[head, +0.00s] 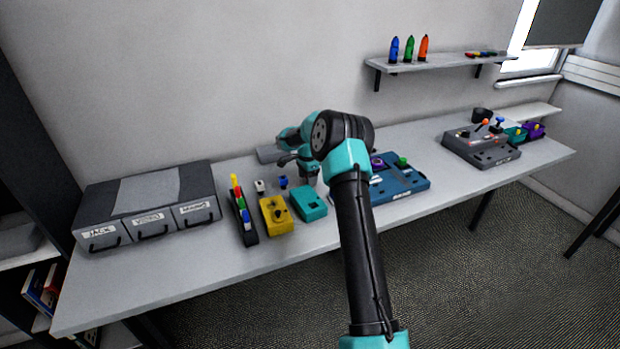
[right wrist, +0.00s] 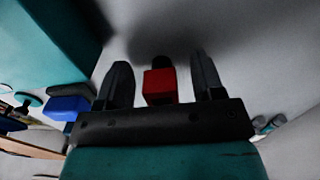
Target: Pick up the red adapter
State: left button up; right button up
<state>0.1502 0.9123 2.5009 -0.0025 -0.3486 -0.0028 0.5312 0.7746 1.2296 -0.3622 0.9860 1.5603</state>
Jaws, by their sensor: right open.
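The red adapter (right wrist: 160,87) is a small red block with a dark round end, seen in the right wrist view. My right gripper (right wrist: 160,66) is open, with one dark finger on each side of the adapter and a visible gap on both sides. In the head view my right gripper (head: 308,179) points down over the table behind the teal box, partly covered by my own arm. I cannot make out the red adapter there. My left gripper is in neither view.
A teal box (head: 308,204), a yellow box (head: 276,216) and a black strip of coloured adapters (head: 243,213) stand at the front. A blue adapter (head: 283,182) and a white one (head: 260,186) are close by. A blue panel (head: 405,186) lies right.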

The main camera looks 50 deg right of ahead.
jog(key=shift+f, duration=0.25)
jog(key=shift+c, duration=0.4)
jog(key=c, duration=0.9)
